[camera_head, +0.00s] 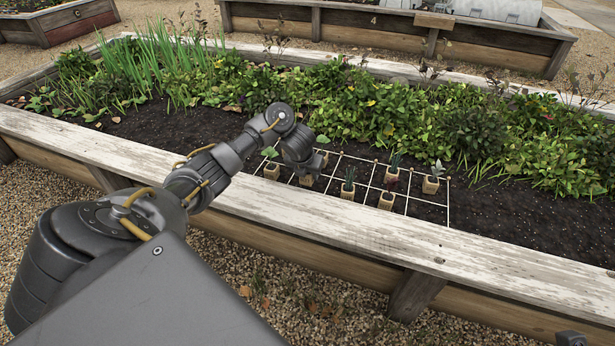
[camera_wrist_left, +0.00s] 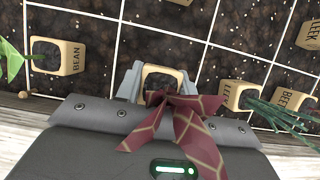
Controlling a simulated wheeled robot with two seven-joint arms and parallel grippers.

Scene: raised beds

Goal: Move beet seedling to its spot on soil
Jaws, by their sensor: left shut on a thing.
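My left gripper (camera_head: 304,172) points down over the gridded soil near the bed's front board. In the left wrist view its fingers (camera_wrist_left: 160,88) are shut on a small wooden pot (camera_wrist_left: 163,72). Dark red, light-veined leaves (camera_wrist_left: 196,128) spread from it over the gripper, so I take it for the beet seedling; its label is hidden. The pot also shows below the gripper in the head view (camera_head: 306,181). I cannot tell whether it touches the soil. Another pot, labelled BEET (camera_wrist_left: 291,98), stands to the right.
A BEAN pot (camera_wrist_left: 72,58) stands left of the gripper and a LEEK pot (camera_wrist_left: 233,94) close to its right. Another LEEK pot (camera_wrist_left: 309,36) is farther off. White grid lines (camera_head: 449,205) divide the dark soil. Dense green plants (camera_head: 390,105) grow behind; the weathered board (camera_head: 340,222) runs in front.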

